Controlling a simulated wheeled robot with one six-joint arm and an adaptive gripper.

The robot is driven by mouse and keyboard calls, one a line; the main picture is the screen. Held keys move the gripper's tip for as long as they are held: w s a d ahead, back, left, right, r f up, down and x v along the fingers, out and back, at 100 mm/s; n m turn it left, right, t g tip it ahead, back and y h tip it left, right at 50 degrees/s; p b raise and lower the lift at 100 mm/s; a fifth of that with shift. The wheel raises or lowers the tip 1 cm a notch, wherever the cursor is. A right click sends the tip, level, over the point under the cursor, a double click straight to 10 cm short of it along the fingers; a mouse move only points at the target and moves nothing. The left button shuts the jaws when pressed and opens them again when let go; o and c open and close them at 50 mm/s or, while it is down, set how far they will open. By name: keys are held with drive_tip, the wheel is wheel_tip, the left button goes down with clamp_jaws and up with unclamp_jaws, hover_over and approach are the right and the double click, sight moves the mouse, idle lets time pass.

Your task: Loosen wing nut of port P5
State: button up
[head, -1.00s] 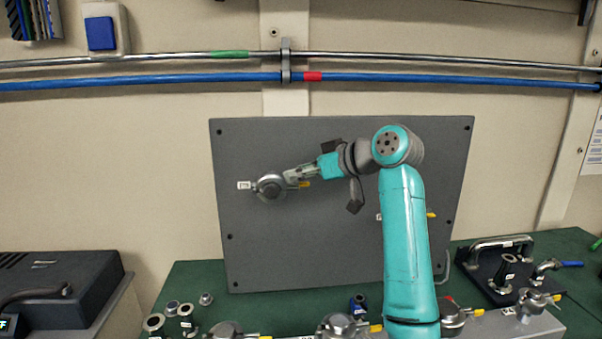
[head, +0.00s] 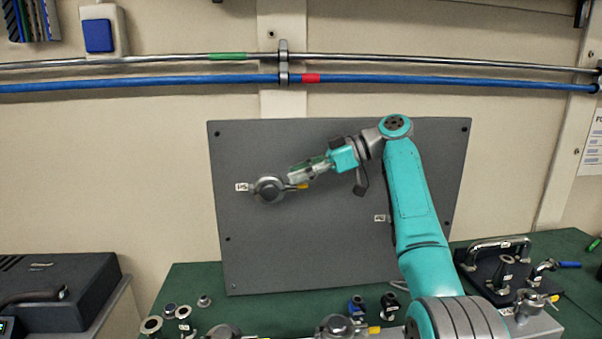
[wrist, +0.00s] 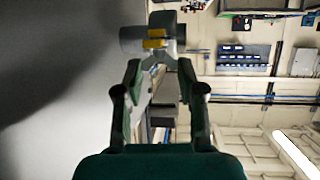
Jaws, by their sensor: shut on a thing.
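Port P5 (head: 268,189) is a round grey clamped fitting on the dark upright panel, with a white P5 label (head: 241,187) at its left. Its yellow wing nut (head: 300,186) sticks out on the right side. My gripper (head: 293,180) reaches in from the upper right, its tips at the wing nut. In the wrist view, the yellow wing nut (wrist: 154,43) lies at the far end of my gripper (wrist: 158,58), with the grey clamp behind it. The fingers are shut on the wing nut; the exact contact is small and partly hidden.
The grey panel (head: 300,250) stands at the back of the green bench (head: 190,275). Another label (head: 381,218) shows beside my arm, which hides the port there. Clamped fittings (head: 335,326) line the front. A black handled plate (head: 500,265) stands at right; pipes cross the wall above.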

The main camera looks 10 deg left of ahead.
drive_tip(key=shift+f+n+g, duration=0.15)
drive_tip(key=shift+n+g, duration=0.15)
drive_tip(key=shift+g, duration=0.1)
idle(0.3)
drive_tip(key=o, duration=1.2)
drive_tip(key=shift+c, duration=0.2)
drive_tip(key=v, duration=1.2)
